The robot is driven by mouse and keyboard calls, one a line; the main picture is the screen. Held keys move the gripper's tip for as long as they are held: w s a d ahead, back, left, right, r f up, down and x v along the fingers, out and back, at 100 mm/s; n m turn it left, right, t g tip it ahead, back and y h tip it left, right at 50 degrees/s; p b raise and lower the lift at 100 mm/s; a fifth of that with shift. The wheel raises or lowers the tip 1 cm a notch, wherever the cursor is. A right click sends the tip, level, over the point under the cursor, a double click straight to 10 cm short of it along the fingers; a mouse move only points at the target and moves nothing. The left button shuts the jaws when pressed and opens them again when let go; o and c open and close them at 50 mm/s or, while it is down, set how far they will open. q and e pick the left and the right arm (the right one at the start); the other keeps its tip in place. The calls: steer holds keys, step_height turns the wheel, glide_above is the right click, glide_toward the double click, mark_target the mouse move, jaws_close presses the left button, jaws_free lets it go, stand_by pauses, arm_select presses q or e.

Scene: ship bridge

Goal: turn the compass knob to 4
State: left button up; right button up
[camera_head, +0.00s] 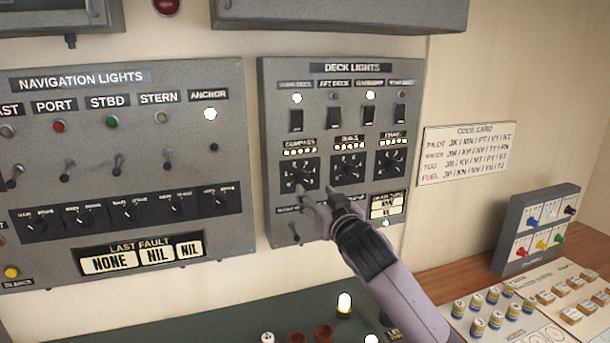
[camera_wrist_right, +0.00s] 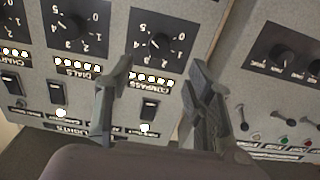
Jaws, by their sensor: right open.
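The compass knob (camera_head: 299,174) is a black rotary knob on a dark square dial plate with white numbers. It is the leftmost of three knobs on the grey deck lights panel (camera_head: 335,215). In the right wrist view the compass knob (camera_wrist_right: 159,42) shows upside down between and beyond my fingers; which number it points to is too small to tell. My right gripper (camera_head: 316,192) is open and empty, just below and in front of the knob. Its fingers are spread apart in the right wrist view (camera_wrist_right: 160,70), with no visible contact. My left gripper is out of view.
The dials knob (camera_head: 347,170) and chart knob (camera_head: 390,162) sit to the right, with switches above. The navigation lights panel (camera_head: 120,220) is at left. A code card (camera_head: 468,152) hangs at right. Below are a dark green console (camera_head: 215,325) and a grey box of coloured switches (camera_head: 540,228).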

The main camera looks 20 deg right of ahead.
mark_target(303, 180)
steer(key=w+p, duration=0.3)
steer(key=w, duration=0.5)
steer(key=shift+w+a, duration=0.15)
steer(key=shift+w, duration=0.1)
steer(key=shift+c, duration=0.5)
steer(key=c, duration=1.1)
